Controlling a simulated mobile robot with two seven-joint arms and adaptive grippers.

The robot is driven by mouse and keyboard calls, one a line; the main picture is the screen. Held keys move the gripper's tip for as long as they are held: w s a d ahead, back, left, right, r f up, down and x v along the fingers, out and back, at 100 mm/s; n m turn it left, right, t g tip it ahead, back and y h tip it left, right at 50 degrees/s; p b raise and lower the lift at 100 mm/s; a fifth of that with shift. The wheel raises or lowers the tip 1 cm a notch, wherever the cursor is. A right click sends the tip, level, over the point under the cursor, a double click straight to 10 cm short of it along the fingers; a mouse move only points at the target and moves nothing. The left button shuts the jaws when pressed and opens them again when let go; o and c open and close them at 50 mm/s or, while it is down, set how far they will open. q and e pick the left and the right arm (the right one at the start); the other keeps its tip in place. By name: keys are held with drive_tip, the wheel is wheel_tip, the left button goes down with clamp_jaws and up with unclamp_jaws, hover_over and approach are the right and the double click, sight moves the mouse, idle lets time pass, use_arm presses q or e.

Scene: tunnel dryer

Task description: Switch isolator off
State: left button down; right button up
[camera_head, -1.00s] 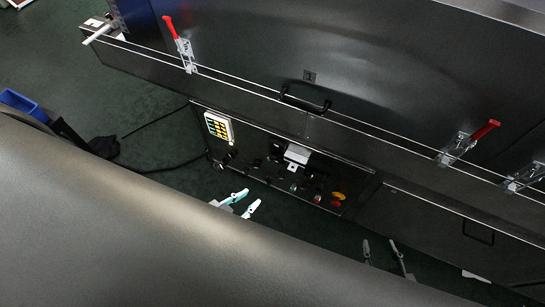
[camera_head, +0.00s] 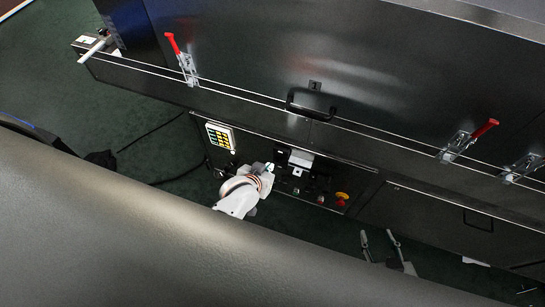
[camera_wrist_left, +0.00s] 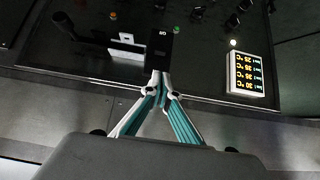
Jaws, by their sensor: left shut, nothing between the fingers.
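The control panel (camera_head: 325,178) is a dark plate low on the dryer front, with knobs and small buttons. A red-and-yellow knob (camera_head: 342,197) sits at its right end. My left gripper (camera_head: 268,167) is in front of the panel's left-middle part. In the left wrist view its teal-padded fingers (camera_wrist_left: 160,76) are shut and empty. Their tips overlap the lower end of a black block (camera_wrist_left: 160,48) with a small white marking; I cannot tell whether they touch. Beside it is a black lever (camera_wrist_left: 88,36). I cannot tell which part is the isolator. My right gripper (camera_head: 379,238) is open, lower right.
A lit temperature display (camera_head: 219,137) is at the panel's left end, and a white box (camera_head: 301,158) projects at its top middle. A black handle (camera_head: 309,109) and red-handled clamps (camera_head: 484,129) are on the dryer above. Black cables lie on the green floor at left.

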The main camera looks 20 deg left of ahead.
sight(276, 161)
use_arm(q)
drive_tip(key=shift+w+d, duration=0.15)
drive_tip(key=shift+w, duration=0.15)
drive_tip(key=shift+w, duration=0.1)
drive_tip(key=b+x, duration=0.2)
drive_tip(key=x, duration=0.6)
drive_tip(key=shift+f+b, duration=0.3)
drive_tip(key=shift+b, duration=0.1)
drive_tip(key=shift+w+f, duration=0.35)
drive_tip(key=shift+w, duration=0.25)
drive_tip(key=shift+f, duration=0.1)
